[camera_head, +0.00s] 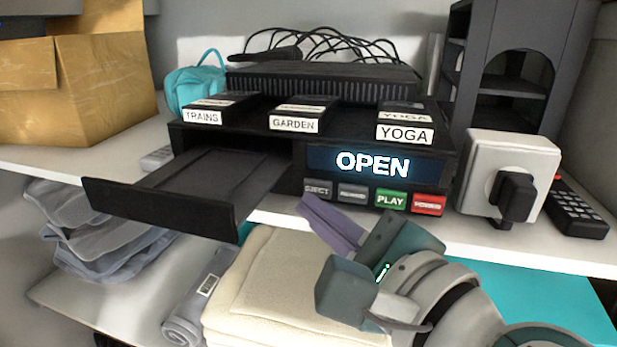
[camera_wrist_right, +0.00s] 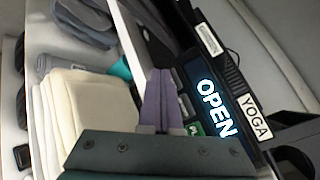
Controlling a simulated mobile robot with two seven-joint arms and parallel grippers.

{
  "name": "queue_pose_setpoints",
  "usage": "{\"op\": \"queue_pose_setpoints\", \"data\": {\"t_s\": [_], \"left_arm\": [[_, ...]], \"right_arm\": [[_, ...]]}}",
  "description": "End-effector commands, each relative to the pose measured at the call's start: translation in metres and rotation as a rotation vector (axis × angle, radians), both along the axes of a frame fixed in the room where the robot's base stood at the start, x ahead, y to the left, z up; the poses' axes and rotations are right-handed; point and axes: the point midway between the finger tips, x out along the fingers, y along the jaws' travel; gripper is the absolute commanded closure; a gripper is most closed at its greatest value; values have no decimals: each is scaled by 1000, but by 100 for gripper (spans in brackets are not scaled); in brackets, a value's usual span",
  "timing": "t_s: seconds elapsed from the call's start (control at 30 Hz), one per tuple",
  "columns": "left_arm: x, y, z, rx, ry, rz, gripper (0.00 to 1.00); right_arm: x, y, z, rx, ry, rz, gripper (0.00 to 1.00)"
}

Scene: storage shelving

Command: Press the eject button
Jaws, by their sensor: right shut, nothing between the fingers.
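The grey EJECT button (camera_head: 317,189) is the leftmost in the row under the display of the black player (camera_head: 280,160). The display (camera_head: 372,165) reads OPEN, and the disc tray (camera_head: 190,185) sticks out at the left. My right gripper (camera_head: 309,204) is shut and empty, its purple fingers just below and in front of the EJECT button. I cannot tell whether the fingertips touch it. In the right wrist view, the shut fingers (camera_wrist_right: 160,75) point toward the player front (camera_wrist_right: 190,85). My left gripper is not in view.
A grey button, the green PLAY button (camera_head: 391,200) and a red button (camera_head: 429,205) lie to the right. Cases labelled TRAINS, GARDEN and YOGA (camera_head: 405,133) sit on the player. A socket box (camera_head: 480,155) stands right. Folded towels (camera_head: 265,290) lie below.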

Motion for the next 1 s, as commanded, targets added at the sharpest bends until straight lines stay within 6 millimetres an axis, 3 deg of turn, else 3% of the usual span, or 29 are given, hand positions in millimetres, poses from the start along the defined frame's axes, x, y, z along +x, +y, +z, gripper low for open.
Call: {"op": "queue_pose_setpoints", "data": {"t_s": [0.5,1.0], "left_arm": [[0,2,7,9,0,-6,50],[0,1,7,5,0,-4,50]], "right_arm": [[-44,14,0,-1,1,1,100],[-46,15,0,-1,0,1,100]]}}
